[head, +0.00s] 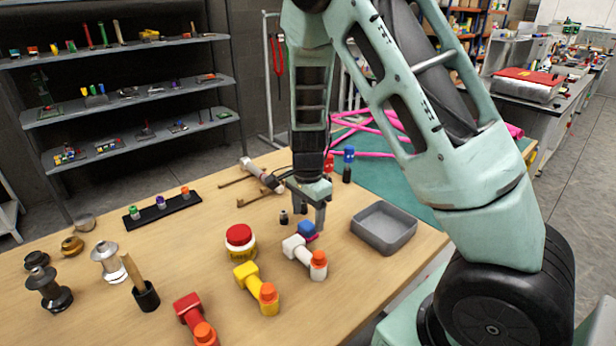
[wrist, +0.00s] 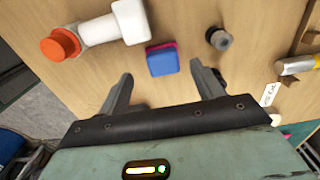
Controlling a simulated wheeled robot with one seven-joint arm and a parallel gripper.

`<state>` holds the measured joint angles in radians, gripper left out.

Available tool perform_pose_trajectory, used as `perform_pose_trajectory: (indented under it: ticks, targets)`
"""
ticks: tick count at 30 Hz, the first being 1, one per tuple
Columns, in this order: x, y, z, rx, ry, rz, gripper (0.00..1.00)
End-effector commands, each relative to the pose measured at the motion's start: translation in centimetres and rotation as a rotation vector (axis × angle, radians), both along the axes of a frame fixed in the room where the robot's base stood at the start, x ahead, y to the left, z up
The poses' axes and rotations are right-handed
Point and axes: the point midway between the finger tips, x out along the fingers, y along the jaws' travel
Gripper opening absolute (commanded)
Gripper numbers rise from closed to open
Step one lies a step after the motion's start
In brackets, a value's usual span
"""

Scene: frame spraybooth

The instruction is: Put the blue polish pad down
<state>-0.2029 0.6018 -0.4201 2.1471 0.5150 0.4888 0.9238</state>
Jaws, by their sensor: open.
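The blue polish pad (head: 307,229), a small blue block with a pink layer, rests on the wooden table (head: 345,280). It lies beside the white spray tool with an orange cap (head: 305,254). My gripper (head: 309,214) is open and empty, pointing down close to the pad. In the wrist view the pad (wrist: 162,62) shows just beyond the two spread fingertips (wrist: 161,72), roughly centred between them and apart from both.
A grey open tray (head: 384,228) stands right of the pad. Yellow (head: 257,288) and red (head: 194,318) tools and a red-lidded jar (head: 240,240) stand left. A small dark cylinder (wrist: 219,39) is near the right finger. Bare wood lies between the pad and the tray.

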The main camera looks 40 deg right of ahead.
Motion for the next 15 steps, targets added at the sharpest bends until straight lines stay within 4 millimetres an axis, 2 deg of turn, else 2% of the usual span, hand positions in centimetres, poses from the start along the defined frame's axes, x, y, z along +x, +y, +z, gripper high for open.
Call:
perform_pose_trajectory:
  ticks: [3, 9, 15]
  targets:
    - [0.0, 0.1, 3.0, 0.0, -0.006, 0.004, 0.67]
    - [-0.1, 0.1, 7.7, 0.0, -0.005, 0.003, 0.67]
    - [-0.2, 0.1, 11.1, 0.0, -0.002, 0.002, 0.67]
